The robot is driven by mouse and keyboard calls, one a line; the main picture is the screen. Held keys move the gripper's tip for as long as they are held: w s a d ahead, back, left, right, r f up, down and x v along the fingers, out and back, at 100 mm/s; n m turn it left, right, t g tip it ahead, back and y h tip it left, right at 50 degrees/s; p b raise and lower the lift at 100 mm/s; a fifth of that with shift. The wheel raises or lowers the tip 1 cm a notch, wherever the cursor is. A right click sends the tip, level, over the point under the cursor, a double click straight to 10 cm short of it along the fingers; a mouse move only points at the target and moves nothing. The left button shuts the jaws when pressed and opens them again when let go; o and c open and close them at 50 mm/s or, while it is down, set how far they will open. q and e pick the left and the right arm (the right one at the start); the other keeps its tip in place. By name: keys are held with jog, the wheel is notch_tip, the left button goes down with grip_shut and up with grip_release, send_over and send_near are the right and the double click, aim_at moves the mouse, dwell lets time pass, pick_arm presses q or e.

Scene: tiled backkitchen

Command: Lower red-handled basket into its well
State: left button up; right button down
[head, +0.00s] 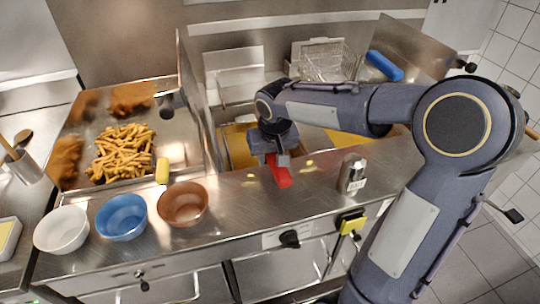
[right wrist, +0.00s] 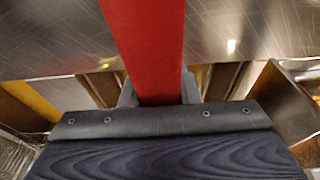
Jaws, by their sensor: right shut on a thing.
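The red handle (head: 279,174) of the basket points toward the counter's front edge. My right gripper (head: 277,160) is shut on this handle over the front rim of the fryer. In the right wrist view the red handle (right wrist: 148,45) runs between the two fingers. The basket's wire body is hidden behind my arm and gripper, so I cannot tell how deep it sits. The fryer's left well (head: 238,145) shows yellow oil beside my gripper. The right well (head: 345,140) also shows yellow oil, partly behind my forearm. My left gripper is not in view.
A blue-handled wire basket (head: 325,60) is raised at the back, its blue handle (head: 384,65) pointing right. A metal shaker (head: 352,173) stands on the counter right of my gripper. Brown (head: 183,203), blue (head: 122,216) and white (head: 62,229) bowls stand at left, before the fries tray (head: 105,183).

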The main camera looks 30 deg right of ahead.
jog(key=c, duration=1)
grip_release()
jog(key=shift+r, duration=0.1)
